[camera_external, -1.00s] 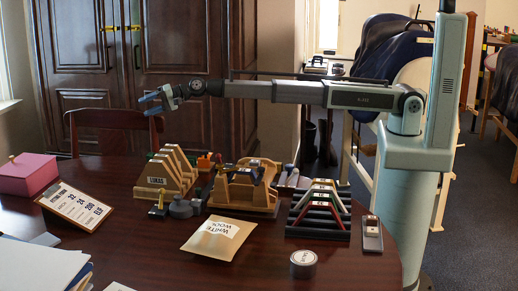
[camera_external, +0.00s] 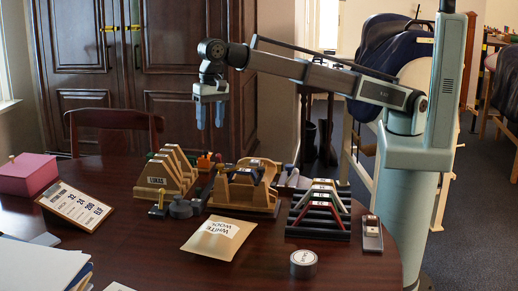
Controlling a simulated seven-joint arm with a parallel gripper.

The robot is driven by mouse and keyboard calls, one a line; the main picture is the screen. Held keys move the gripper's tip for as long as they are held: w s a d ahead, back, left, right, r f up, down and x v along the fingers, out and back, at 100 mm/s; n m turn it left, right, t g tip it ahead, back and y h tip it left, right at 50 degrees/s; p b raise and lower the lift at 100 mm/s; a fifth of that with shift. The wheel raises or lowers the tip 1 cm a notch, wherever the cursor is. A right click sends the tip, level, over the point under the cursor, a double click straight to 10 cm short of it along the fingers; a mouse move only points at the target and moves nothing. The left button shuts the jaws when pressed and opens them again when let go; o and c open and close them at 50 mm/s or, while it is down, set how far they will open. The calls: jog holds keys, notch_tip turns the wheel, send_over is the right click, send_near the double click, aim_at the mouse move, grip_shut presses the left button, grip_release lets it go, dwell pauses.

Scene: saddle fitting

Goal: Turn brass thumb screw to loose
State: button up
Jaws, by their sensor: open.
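My gripper (camera_external: 210,116) hangs with its two blue fingers pointing down, apart and empty. It is in the air above the back of the table, over the area between the wooden rack marked LUKAS (camera_external: 168,174) and the wooden fixture (camera_external: 245,190). The fixture is a light wooden stand with dark pieces on its top, near the table's middle. The brass thumb screw is too small to pick out for sure, and I cannot tell how it is turned. A small dark piece with a yellowish top (camera_external: 159,206) stands in front of the LUKAS rack.
A dark slotted rack (camera_external: 318,228) with white and red pieces stands right of the fixture. A WHITE WOOL packet (camera_external: 215,240), a round tin (camera_external: 303,264), a clipboard card (camera_external: 76,207) and a pink box (camera_external: 27,175) lie around. The front middle of the table (camera_external: 170,268) is bare.

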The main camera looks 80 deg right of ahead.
aim_at(220, 165)
jog(key=shift+h, duration=0.4)
jog(key=s+f, duration=0.1)
jog(key=f, duration=0.7)
jog(key=s+f, duration=0.1)
jog(key=f, duration=0.3)
jog(key=shift+s+a+f, duration=0.25)
jog(key=shift+s, duration=0.05)
grip_shut()
